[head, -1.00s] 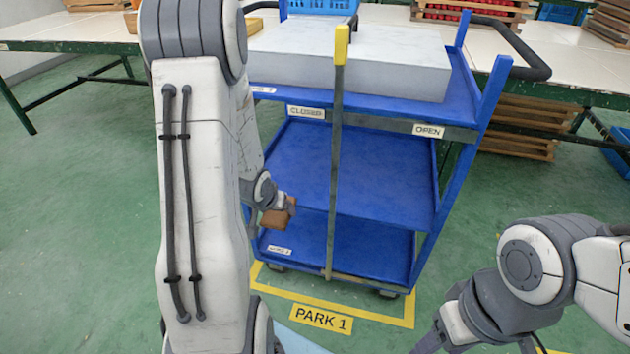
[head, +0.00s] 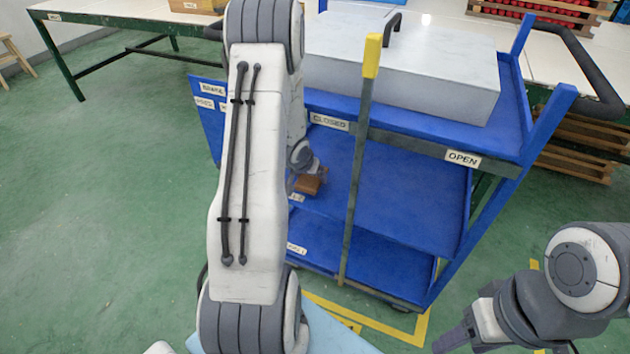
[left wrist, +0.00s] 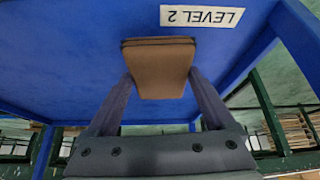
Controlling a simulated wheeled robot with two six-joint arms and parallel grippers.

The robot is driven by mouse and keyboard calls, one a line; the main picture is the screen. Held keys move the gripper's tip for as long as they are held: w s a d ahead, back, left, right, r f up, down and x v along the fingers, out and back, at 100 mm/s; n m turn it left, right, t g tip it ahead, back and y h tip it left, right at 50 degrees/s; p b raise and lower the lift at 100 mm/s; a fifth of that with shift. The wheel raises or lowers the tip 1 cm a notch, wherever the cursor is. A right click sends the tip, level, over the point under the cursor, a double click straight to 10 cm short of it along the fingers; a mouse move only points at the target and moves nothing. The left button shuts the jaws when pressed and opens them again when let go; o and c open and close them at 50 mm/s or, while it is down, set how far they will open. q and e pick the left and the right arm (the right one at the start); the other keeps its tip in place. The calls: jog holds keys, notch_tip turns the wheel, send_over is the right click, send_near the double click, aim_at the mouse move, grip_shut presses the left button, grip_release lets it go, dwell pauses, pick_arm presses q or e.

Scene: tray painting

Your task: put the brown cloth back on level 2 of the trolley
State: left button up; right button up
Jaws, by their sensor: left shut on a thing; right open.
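The brown cloth (head: 308,185) is a small folded block, held between the fingers of my left gripper (head: 306,172). In the left wrist view the cloth (left wrist: 158,68) sits between both fingers of the left gripper (left wrist: 159,82), close to the blue shelf with the LEVEL 2 label (left wrist: 202,16). That picture is upside down. In the head view the cloth is at the left end of the middle shelf (head: 410,205) of the blue trolley. Whether it touches the shelf, I cannot tell. My right gripper (head: 452,341) is open and empty at the lower right, away from the trolley.
A grey upright bar with a yellow top (head: 371,57) stands in front of the shelves, near the CLOSED label (head: 329,121). The OPEN label (head: 463,158) is further right. A large grey box (head: 400,70) rests on the top shelf. The visible middle shelf is bare.

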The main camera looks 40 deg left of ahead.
pick_arm(q)
notch_tip(320, 180, down, 2)
jog(key=shift+s+a+f+b, duration=0.1)
jog(key=shift+f+b, duration=0.05)
jog(key=shift+b, duration=0.4)
jog(key=shift+d+f, duration=0.25)
jog(key=shift+w+d+r, duration=0.1)
jog(key=shift+w+r, duration=0.05)
jog(key=shift+w, duration=0.05)
pick_arm(e)
notch_tip(320, 180, down, 3)
jog(key=shift+s+d+r, duration=0.1)
jog(key=shift+d+r, duration=0.05)
